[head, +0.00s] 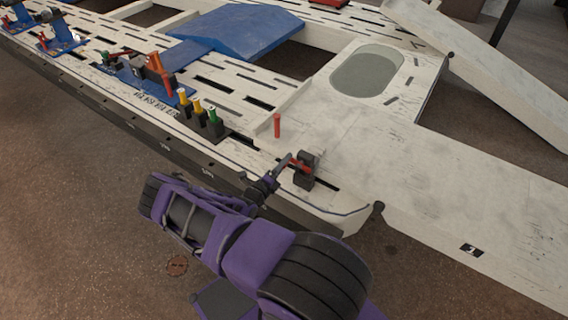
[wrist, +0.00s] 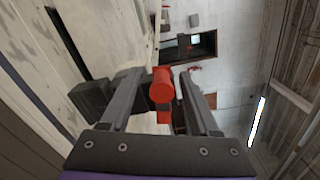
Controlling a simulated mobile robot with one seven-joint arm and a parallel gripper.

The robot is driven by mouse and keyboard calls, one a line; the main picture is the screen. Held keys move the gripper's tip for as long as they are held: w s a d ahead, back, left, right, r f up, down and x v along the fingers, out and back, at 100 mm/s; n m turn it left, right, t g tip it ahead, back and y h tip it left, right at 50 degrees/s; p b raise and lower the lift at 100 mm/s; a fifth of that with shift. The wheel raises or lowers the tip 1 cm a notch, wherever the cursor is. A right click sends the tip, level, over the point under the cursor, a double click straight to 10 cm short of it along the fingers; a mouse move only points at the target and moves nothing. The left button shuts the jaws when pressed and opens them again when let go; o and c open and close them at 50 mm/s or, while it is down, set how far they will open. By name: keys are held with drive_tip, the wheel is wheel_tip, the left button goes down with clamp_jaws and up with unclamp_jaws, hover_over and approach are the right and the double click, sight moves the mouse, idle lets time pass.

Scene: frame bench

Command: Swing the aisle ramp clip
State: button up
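The clip (head: 306,181) is a small dark block with a red lever (head: 299,164), mounted on the white frame near its front right corner, beside the ramp. My gripper (head: 286,161) reaches in from the lower left, right at the lever. In the wrist view, the red round end of the lever (wrist: 162,86) sits between my two grey fingers (wrist: 164,92). The fingers are apart, and a narrow gap seems to show on each side of the red end. Part of the clip is hidden behind the fingers.
A red upright peg (head: 277,125) stands just behind the clip. The white ramp (head: 480,215), marked 1, extends to the right. Yellow and green pegs (head: 207,115) stand on the frame to the left. A blue wedge (head: 235,32) lies farther back. Open floor lies in front.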

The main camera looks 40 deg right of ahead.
drive_tip(key=p+v, duration=0.1)
drive_tip(key=v, duration=1.6)
drive_tip(key=shift+s+a, duration=0.15)
drive_tip(key=shift+a, duration=0.1)
drive_tip(key=shift+r, duration=0.1)
